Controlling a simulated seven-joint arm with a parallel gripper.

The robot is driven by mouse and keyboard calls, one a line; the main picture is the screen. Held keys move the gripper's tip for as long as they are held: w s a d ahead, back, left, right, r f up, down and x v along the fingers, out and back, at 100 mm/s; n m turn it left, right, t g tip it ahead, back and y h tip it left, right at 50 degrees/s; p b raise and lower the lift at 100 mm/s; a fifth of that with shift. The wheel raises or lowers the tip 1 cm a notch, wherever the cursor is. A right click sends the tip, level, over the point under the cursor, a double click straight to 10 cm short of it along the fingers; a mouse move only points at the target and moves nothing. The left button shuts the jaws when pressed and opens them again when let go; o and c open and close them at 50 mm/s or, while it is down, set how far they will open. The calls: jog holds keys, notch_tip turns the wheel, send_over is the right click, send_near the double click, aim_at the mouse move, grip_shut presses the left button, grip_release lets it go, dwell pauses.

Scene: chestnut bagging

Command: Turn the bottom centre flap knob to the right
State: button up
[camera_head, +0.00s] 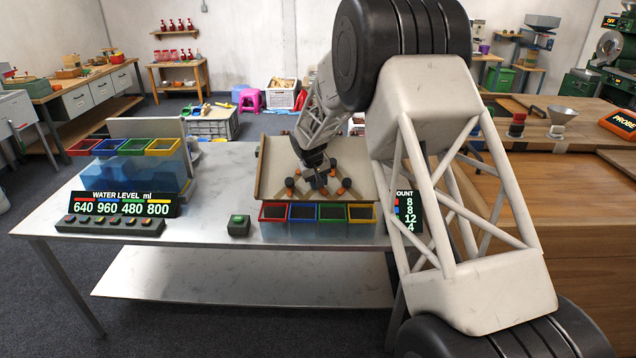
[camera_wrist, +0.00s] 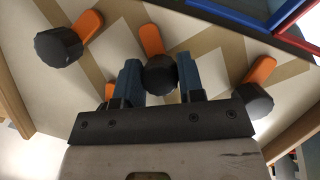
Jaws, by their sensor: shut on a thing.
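A tilted board (camera_head: 268,165) with black knobs and orange flaps stands on the metal table. My gripper (camera_head: 319,180) reaches down to the middle of its lower part. In the wrist view, my gripper (camera_wrist: 159,82) has one finger on each side of the bottom centre knob (camera_wrist: 161,72) and is shut on it. That knob's orange flap (camera_wrist: 152,39) points up and slightly left in the wrist view. The neighbouring knobs, one at left (camera_wrist: 58,47) and one at right (camera_wrist: 253,101), have flaps pointing up and right. Another orange flap is partly hidden behind my finger.
Red, blue, green and yellow bins (camera_head: 303,213) line the board's lower edge. A green button box (camera_head: 239,225) stands left of them. A water level display (camera_head: 122,203) and coloured trays (camera_head: 124,147) are further left. My arm hides part of the count display.

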jog(key=shift+n, duration=0.5)
jog(key=o, duration=0.9)
jog(key=shift+r, duration=0.1)
jog(key=v, duration=0.7)
jog(key=shift+s+r, duration=0.2)
jog(key=shift+a, duration=0.15)
jog(key=shift+r, duration=0.1)
